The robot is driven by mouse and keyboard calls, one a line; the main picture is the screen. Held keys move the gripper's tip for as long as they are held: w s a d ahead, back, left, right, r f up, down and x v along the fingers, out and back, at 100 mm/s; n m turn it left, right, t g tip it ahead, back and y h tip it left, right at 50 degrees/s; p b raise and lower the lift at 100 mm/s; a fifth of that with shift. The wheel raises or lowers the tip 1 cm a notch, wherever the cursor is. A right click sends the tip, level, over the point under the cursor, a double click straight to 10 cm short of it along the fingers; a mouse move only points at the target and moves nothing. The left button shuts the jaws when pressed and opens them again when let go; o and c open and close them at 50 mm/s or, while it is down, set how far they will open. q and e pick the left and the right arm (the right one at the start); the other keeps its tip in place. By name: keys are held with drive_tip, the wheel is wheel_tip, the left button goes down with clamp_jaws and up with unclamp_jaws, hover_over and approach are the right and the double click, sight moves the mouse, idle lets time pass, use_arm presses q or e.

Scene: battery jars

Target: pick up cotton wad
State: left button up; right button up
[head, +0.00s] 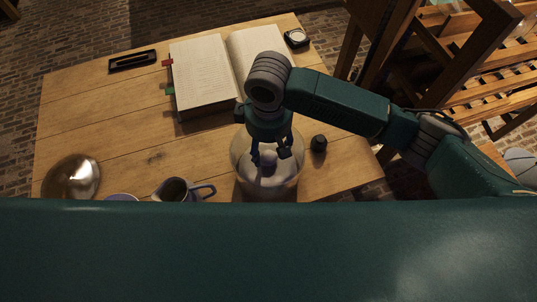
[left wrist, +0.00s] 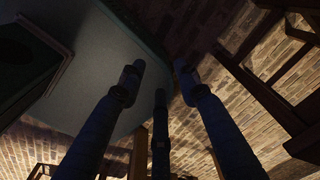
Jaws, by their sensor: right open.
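A round glass jar (head: 292,172) stands at the front of the wooden table in the head view. My right gripper (head: 270,155) points down over its mouth, open, with its fingers apart. A small pale rounded lump (head: 268,157) shows between and below the fingertips. It may be the cotton wad, but I cannot tell for sure, nor whether the fingers touch it.
An open book (head: 207,78) lies at the back of the table (head: 100,115). A dark pitcher (head: 174,188) and a shiny metal dome (head: 72,176) stand at the front left. A small black knob-like object (head: 318,143) is right of the jar. A wooden chair (head: 385,45) stands beyond the right edge.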

sight(269, 155)
drive_tip(key=f, duration=0.1)
drive_tip(key=f+p, duration=0.1)
drive_tip(key=f, duration=0.3)
drive_tip(key=shift+w, duration=0.25)
drive_tip(key=shift+f, duration=0.15)
drive_tip(key=shift+c, duration=0.3)
use_arm(q)
drive_tip(key=shift+w+d+r, duration=0.1)
drive_tip(key=shift+w+r, duration=0.65)
drive_tip(key=shift+w, duration=0.3)
use_arm(e)
drive_tip(key=c, duration=0.8)
drive_tip(key=shift+c, duration=0.2)
drive_tip(key=shift+r, duration=0.8)
use_arm(q)
drive_tip(key=shift+w+f+b, duration=0.3)
drive_tip(key=shift+f+b, duration=0.2)
drive_tip(key=shift+f, duration=0.15)
use_arm(e)
wheel_tip(269, 155, up, 18)
drive_tip(key=shift+r, duration=0.2)
drive_tip(key=shift+o, duration=0.2)
